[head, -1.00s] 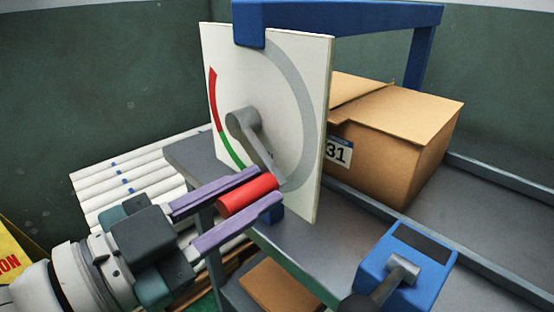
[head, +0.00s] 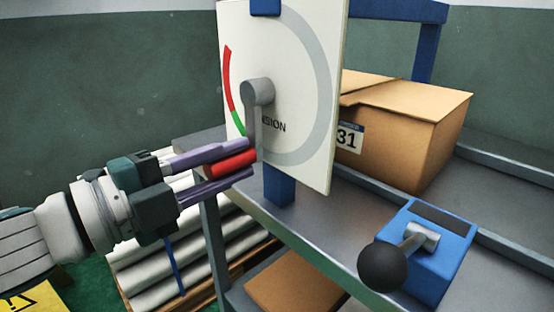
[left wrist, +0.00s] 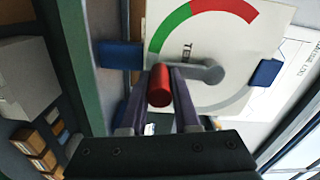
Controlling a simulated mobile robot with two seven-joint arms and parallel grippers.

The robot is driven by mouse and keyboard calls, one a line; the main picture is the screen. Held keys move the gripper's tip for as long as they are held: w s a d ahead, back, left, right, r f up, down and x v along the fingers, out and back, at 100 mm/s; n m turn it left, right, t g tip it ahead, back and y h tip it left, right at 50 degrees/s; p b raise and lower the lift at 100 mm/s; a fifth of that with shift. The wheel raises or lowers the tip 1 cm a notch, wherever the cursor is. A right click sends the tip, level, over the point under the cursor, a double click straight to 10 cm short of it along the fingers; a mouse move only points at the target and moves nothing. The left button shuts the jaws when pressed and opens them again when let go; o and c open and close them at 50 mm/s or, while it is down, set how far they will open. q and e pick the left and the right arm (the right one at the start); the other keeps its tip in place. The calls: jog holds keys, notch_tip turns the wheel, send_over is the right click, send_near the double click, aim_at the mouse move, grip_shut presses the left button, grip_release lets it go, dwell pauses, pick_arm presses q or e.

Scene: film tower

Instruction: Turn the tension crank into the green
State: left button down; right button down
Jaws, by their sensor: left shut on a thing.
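The tension crank (head: 257,118) is a grey arm on a white dial panel (head: 305,80). It hangs nearly straight down from its hub, with a red handle (head: 232,163) sticking out towards me. The dial's green band (head: 239,122) is just left of the arm, below the red band (head: 229,75). My left gripper (head: 240,161) is shut on the red handle, one finger on each side. The left wrist view shows the handle (left wrist: 160,86) between the fingers and the green band (left wrist: 168,30) beyond. My right gripper is not in view.
A blue box (head: 440,245) with a black-knobbed lever (head: 385,268) stands on the grey bench at the front right. A cardboard box (head: 410,125) sits behind the panel. White rolls (head: 185,255) are stacked below left. A blue post (head: 279,185) supports the panel.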

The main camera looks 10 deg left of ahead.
pick_arm(q)
jog(key=shift+w+a+r+m+b, duration=0.2)
jog(key=shift+w+a+m+b, duration=0.3)
jog(key=shift+m, duration=0.65)
jog(key=shift+w+a+r+m+b, duration=0.35)
jog(key=shift+a+m, duration=0.3)
jog(key=shift+m, duration=0.45)
jog(key=shift+w+a+r+m+b, duration=0.1)
jog(key=shift+w+a+m+b, duration=0.15)
jog(key=shift+w+a+m, duration=0.6)
jog(key=shift+s+d+m, duration=0.2)
jog(key=shift+s+m, duration=0.1)
jog(key=shift+m, duration=0.1)
jog(key=c, duration=0.7)
grip_release()
jog(key=shift+o, duration=0.2)
